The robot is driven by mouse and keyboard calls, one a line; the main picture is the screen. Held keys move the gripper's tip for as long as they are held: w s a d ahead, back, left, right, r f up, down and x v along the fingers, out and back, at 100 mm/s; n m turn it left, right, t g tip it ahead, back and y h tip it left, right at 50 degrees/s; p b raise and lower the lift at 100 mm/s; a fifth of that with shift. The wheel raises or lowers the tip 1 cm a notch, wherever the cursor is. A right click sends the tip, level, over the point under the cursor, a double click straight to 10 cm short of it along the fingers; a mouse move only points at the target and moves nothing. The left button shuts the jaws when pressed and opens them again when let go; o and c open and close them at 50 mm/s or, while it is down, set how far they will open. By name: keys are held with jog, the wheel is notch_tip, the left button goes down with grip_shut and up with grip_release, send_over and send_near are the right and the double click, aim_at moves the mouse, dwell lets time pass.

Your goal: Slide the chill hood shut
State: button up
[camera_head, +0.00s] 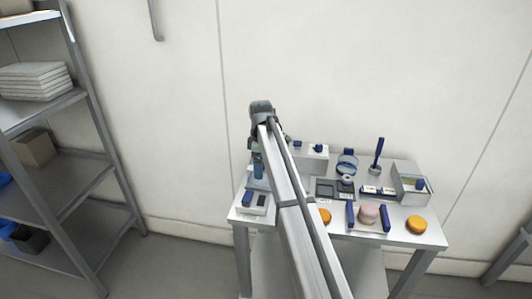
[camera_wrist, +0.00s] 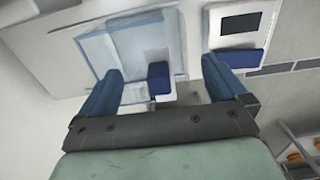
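The chill hood (camera_wrist: 125,50) looks like a clear, bluish box with pale edges in the wrist view. A dark blue block (camera_wrist: 159,76), which looks like its handle, stands at its right part. My gripper (camera_wrist: 162,69) is open, with one blue finger on each side of this block in the picture. Gaps show on both sides, so it is not gripped. Depth between fingers and block is hard to tell. In the head view my gripper (camera_head: 258,170) is low over the table's left end, and my arm and gripper hide most of the hood there.
A white unit with a dark screen (camera_wrist: 240,23) and a blue block (camera_wrist: 238,59) sits right of the hood in the wrist view. On the white table (camera_head: 405,238) stand a pink round (camera_head: 368,212), orange rounds (camera_head: 416,224) and an open box (camera_head: 410,196). Shelving (camera_head: 60,160) stands left.

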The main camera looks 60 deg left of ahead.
jog(key=shift+r, duration=3.25)
jog(key=shift+w, duration=0.1)
